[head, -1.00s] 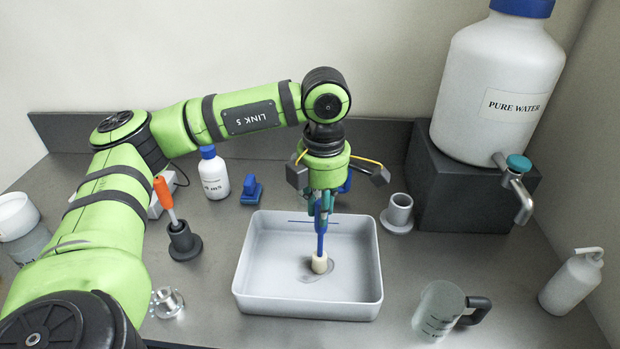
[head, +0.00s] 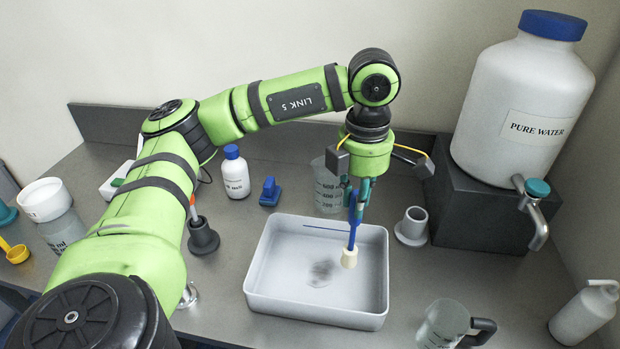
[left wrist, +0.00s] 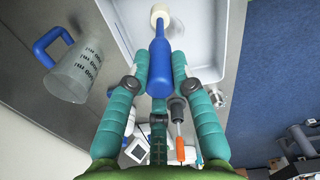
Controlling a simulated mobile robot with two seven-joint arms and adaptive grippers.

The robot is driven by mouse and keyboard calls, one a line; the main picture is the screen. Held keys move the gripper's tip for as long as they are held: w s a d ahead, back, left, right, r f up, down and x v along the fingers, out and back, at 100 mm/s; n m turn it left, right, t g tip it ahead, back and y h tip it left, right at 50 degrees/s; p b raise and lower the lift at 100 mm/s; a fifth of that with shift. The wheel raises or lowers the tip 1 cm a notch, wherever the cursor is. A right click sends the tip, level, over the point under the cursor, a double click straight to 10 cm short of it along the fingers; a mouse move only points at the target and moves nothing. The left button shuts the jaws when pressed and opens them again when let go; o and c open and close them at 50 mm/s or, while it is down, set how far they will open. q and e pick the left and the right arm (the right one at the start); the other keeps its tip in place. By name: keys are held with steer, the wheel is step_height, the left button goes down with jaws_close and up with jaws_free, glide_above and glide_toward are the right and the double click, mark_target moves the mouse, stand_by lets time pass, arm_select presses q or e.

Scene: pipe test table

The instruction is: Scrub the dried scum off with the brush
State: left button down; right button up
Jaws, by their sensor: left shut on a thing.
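My left gripper (head: 358,192) is shut on the blue handle of the brush (head: 355,222). The brush points down and leans slightly, with its cream head over the right part of the white tray (head: 262,295). I cannot tell whether the head touches the tray floor. A grey smudge of scum (head: 320,272) lies on the tray floor, left of the brush head. The left wrist view shows the blue brush handle (left wrist: 160,62) between the teal fingers, with the tray (left wrist: 206,62) beyond. My right gripper is not in view.
A pure water jug (head: 522,95) with a tap stands on a dark block (head: 470,210) at right. A grey holder (head: 412,226) is right of the tray. A beaker (head: 328,187) stands behind it, and a jug (head: 443,325) at front right. A small bottle (head: 235,172) stands at back left.

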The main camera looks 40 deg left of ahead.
arm_select(q)
step_height(320, 180, up, 2)
steer(key=shift+w+d+p, duration=0.1)
steer(key=shift+d+p, duration=0.05)
steer(key=shift+p, duration=0.25)
steer(key=shift+r+p, duration=0.3)
steer(key=shift+r, duration=0.2)
